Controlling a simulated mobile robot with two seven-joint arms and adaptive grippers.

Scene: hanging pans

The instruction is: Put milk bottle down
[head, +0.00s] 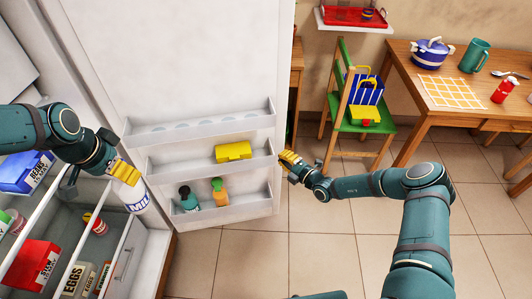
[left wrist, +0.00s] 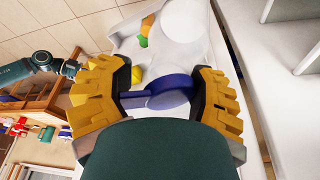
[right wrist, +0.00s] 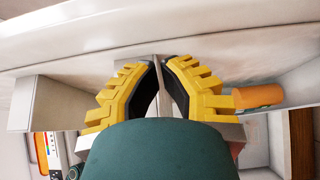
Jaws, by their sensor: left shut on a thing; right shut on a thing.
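The white milk bottle (head: 135,196) with a blue "MILK" label hangs below my left gripper (head: 124,172), between the fridge interior and the open door. In the left wrist view, my left gripper is shut on the bottle's blue cap (left wrist: 170,92), and the white bottle body (left wrist: 185,38) is beyond it. My right gripper (head: 288,160) is at the right edge of the open fridge door (head: 190,60). In the right wrist view, its fingers (right wrist: 160,70) are closed on a thin white part of the door; exactly which part is unclear.
The door shelves hold a yellow box (head: 233,151), a teal bottle (head: 187,199) and an orange bottle (head: 219,192); the top shelf (head: 200,124) looks empty. The fridge interior holds a red box (head: 35,264), a blue beans box (head: 25,172) and eggs (head: 78,280).

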